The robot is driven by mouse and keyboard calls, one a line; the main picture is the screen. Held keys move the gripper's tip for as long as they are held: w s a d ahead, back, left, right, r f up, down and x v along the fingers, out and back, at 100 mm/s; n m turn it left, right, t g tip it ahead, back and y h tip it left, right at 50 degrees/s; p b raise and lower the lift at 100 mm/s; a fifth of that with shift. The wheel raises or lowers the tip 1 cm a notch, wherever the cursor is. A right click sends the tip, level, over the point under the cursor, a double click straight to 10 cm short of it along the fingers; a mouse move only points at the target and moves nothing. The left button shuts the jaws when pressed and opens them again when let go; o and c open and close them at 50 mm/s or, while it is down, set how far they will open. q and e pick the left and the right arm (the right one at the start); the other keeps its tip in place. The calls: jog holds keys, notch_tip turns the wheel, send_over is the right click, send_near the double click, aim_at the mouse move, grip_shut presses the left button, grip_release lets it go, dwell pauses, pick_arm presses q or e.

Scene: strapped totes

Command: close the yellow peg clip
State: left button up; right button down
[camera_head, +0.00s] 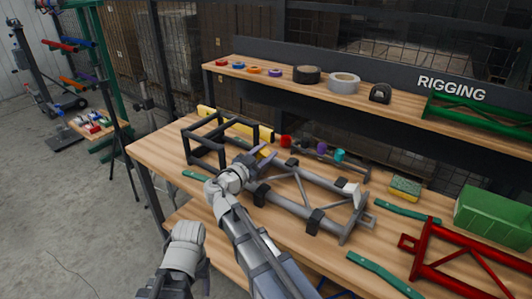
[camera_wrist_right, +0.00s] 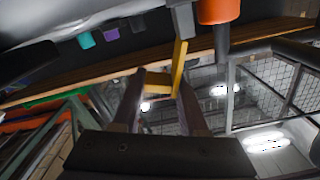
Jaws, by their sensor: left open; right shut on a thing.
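The yellow peg clip (camera_head: 263,151) is a small yellow piece at the left end of the grey tube frame (camera_head: 300,208) on the bench. In the right wrist view the yellow clip (camera_wrist_right: 179,66) shows as an angled yellow bar beside a grey post. My right gripper (camera_wrist_right: 161,84) is shut on the clip, which lies between its two dark fingertips. In the head view the right gripper (camera_head: 258,160) is mostly hidden by its wrist. My left gripper (camera_head: 205,272) is open, low in front of the bench, and partly hidden. I cannot tell how far the clip is closed.
A black cube frame (camera_head: 207,150) stands to the left of the clip. Red (camera_head: 285,141), purple (camera_head: 321,148) and teal (camera_head: 339,155) knobs are behind the grey frame. A red frame (camera_head: 465,250), a green bin (camera_head: 492,214) and green straps lie to the right.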

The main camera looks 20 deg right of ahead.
jog(key=shift+r+n, duration=0.1)
jog(key=shift+n, duration=0.4)
jog(key=shift+w+a+r+n+p, duration=0.3)
jog(key=shift+w+n+p, duration=0.15)
jog(key=shift+n, duration=0.55)
jog(key=shift+w+a+r+n, duration=0.1)
jog(key=shift+w+a+n, duration=0.25)
jog(key=shift+n, duration=0.6)
jog(key=shift+w+a+r+n, duration=0.1)
jog(key=shift+w+a+n, duration=0.2)
jog(key=shift+n, duration=0.65)
jog(key=shift+w, duration=0.1)
jog(key=c, duration=0.5)
grip_release()
jog(key=shift+c, duration=0.2)
